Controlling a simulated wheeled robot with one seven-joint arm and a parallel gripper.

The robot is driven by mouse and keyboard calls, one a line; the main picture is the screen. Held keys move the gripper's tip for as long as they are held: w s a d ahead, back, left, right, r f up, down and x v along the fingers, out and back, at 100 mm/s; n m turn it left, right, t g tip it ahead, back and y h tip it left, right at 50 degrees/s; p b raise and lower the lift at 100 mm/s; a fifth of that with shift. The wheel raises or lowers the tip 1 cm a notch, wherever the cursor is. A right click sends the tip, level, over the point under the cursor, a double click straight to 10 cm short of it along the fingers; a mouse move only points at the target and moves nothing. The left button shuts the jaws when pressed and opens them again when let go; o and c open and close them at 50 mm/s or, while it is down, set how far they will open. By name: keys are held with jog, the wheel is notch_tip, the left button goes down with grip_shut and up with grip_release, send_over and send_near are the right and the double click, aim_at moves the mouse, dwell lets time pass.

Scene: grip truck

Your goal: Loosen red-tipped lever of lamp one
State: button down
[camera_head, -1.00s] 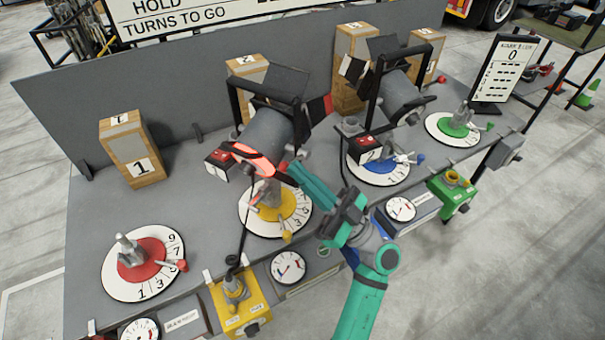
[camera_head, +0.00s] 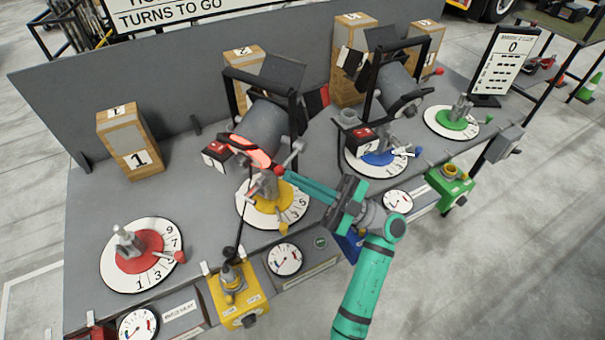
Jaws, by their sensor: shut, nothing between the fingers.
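Lamp one (camera_head: 262,127) is the grey can lamp in a black yoke above the yellow dial (camera_head: 247,207), by a small red-topped block (camera_head: 217,153). A red ball tip (camera_head: 279,170) shows below the lamp, near a grey lever arm (camera_head: 293,152) on its mount. My teal gripper (camera_head: 285,174) reaches in from the right, its fingers together and empty. Its tips are at or very close to the red tip; I cannot tell whether they touch it. The fingers partly hide the mount's right side.
A second lamp (camera_head: 396,88) stands above the blue dial (camera_head: 368,164) to the right. A red dial (camera_head: 138,266) is at left and a green dial (camera_head: 448,124) at right. A yellow box (camera_head: 238,296) and a gauge (camera_head: 284,260) line the front edge.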

jog(key=shift+n, duration=0.3)
jog(key=f, duration=0.1)
jog(key=w+f, duration=0.1)
jog(key=f, duration=0.1)
jog(key=shift+w+d+f, duration=0.25)
jog(key=shift+d+f, duration=0.1)
jog(key=shift+d, duration=0.15)
dwell(1.2)
